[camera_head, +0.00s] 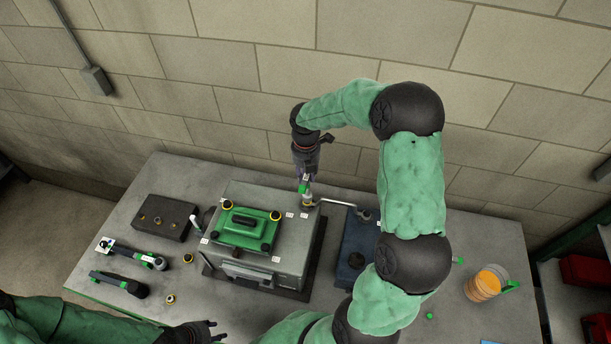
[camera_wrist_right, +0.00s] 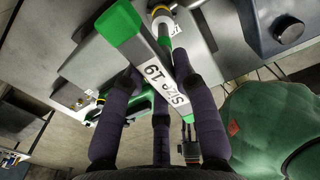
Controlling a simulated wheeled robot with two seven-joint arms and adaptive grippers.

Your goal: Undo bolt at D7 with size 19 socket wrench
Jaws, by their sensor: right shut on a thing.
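My right gripper (camera_head: 305,174) is shut on the size 19 socket wrench (camera_head: 304,188), above the back right corner of the grey engine block (camera_head: 285,262). I cannot tell if the socket sits on a bolt; the D7 label is not readable. My left gripper (camera_head: 215,330) is open and empty at the bottom edge.
A green cover (camera_head: 246,229) sits on the block. Two green-and-black tools (camera_head: 120,284) and a dark plate (camera_head: 162,218) lie left. A bent metal pipe (camera_head: 340,204) and dark blue box (camera_head: 352,250) stand right. An orange-filled container (camera_head: 484,286) is at the far right.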

